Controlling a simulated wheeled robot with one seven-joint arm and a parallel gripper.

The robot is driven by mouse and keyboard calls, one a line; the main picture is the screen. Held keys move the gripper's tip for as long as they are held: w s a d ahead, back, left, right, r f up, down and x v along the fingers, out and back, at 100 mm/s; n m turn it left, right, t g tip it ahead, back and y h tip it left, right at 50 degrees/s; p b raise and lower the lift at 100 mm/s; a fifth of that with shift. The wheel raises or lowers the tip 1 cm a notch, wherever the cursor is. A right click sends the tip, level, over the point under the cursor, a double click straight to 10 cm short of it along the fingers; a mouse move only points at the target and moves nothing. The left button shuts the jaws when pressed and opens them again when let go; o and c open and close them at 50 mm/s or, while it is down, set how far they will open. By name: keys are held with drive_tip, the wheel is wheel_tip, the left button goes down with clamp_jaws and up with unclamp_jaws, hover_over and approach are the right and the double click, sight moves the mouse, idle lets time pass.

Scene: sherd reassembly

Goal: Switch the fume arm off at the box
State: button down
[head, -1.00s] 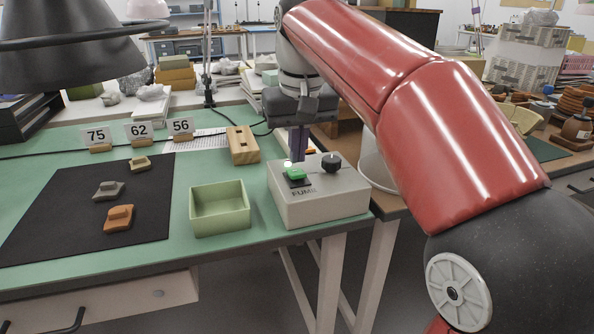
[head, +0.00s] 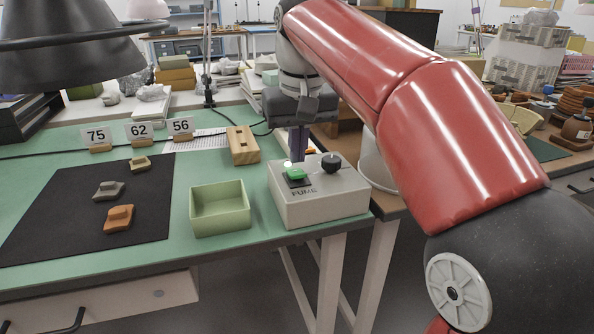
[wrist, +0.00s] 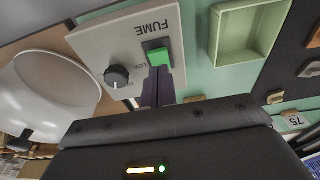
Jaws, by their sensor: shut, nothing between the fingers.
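The grey FUME box (head: 330,202) stands at the right end of the green table. On its top are a green switch (head: 295,174) in a dark frame and a black knob (head: 331,163). A small white light (head: 288,163) glows behind the switch. My gripper (head: 298,158) points down, shut and empty, just behind the switch. In the wrist view, the fingertips (wrist: 160,72) are at the edge of the green switch (wrist: 158,55); I cannot tell whether they touch it. The knob (wrist: 117,77) is beside them. A dark conical hood (head: 70,65) hangs at upper left.
An empty green tray (head: 220,222) stands left of the box, with a wooden block (head: 242,145) behind it. Several sherds lie on a black mat (head: 60,215) near number cards. A white bin (wrist: 50,95) is beside the box. Clear green tabletop lies between mat and tray.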

sight(298, 174)
drive_tip(key=shift+f+b, duration=0.85)
drive_tip(key=shift+f, duration=0.35)
idle(0.7)
wheel_tip(298, 174, up, 5)
drive_tip(key=p, duration=0.5)
drive_tip(key=shift+r+p, duration=0.55)
drive_tip(key=shift+r, duration=0.45)
drive_tip(key=s+d+f+m+t, duration=0.1)
drive_tip(key=s+d+f+t, duration=0.1)
drive_tip(key=s+d+f, duration=0.5)
drive_tip(key=s+d+f+m+t, duration=0.1)
drive_tip(key=s+d+f+m, duration=0.1)
drive_tip(key=s+d+f, duration=0.4)
drive_tip(key=s+f, duration=0.5)
drive_tip(key=s, duration=0.2)
drive_tip(key=shift+d+f+t, duration=0.35)
drive_tip(key=shift+f+t, duration=0.05)
